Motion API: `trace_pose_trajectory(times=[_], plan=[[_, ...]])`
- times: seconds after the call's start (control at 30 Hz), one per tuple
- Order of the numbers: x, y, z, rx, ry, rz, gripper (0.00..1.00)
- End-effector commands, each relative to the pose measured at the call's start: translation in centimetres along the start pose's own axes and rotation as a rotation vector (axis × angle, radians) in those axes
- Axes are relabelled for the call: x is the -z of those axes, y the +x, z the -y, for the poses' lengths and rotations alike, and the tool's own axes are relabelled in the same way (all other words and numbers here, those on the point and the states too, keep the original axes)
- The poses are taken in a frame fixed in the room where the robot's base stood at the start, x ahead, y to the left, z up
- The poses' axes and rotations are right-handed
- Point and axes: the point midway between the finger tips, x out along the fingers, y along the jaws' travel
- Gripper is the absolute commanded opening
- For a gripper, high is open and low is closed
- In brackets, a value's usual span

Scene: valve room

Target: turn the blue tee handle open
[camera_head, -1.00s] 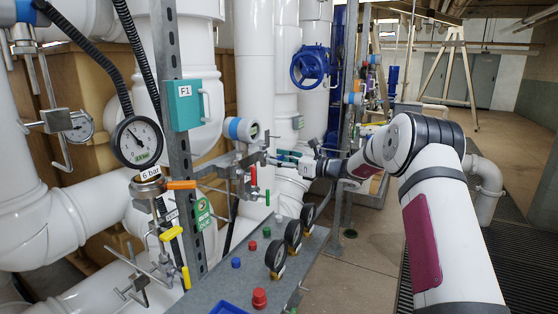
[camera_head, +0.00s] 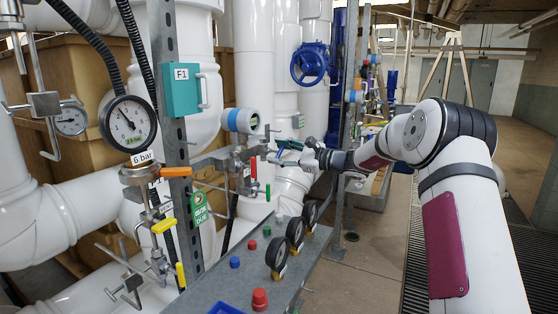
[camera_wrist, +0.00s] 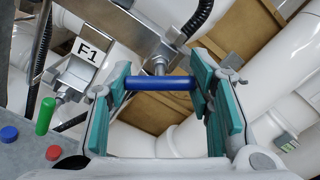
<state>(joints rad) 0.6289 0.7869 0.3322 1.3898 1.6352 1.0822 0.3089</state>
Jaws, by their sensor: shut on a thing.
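The blue tee handle (camera_wrist: 160,83) is a straight blue bar on a grey metal stem, lying almost level in the wrist view. My gripper (camera_wrist: 160,92) has its teal finger pads pressed against the two ends of the bar. In the head view my gripper (camera_head: 288,153) is at the pipework right of the blue-and-white round transmitter. The handle is too small and too covered by the fingers there to make out clearly.
A green handle (camera_wrist: 45,116) and red and blue buttons are at the left in the wrist view. A large blue handwheel (camera_head: 310,63) is above my gripper. Gauges (camera_head: 277,253) stand on the grey panel below.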

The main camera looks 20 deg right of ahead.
Motion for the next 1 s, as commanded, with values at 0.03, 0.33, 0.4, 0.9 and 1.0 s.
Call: trace_pose_trajectory(times=[0.03, 0.33, 0.4, 0.9, 1.0], plan=[[0.39, 0.05, -0.15, 0.000, -0.045, -0.001, 0.19], [0.50, 0.06, -0.24, 0.000, -0.332, -0.001, 0.19], [0.49, 0.07, -0.26, -0.001, -0.399, -0.001, 0.19], [0.51, 0.00, -0.29, -0.001, -0.811, -0.002, 0.19], [0.44, 0.00, -0.25, -0.002, -0.865, -0.002, 0.19]])
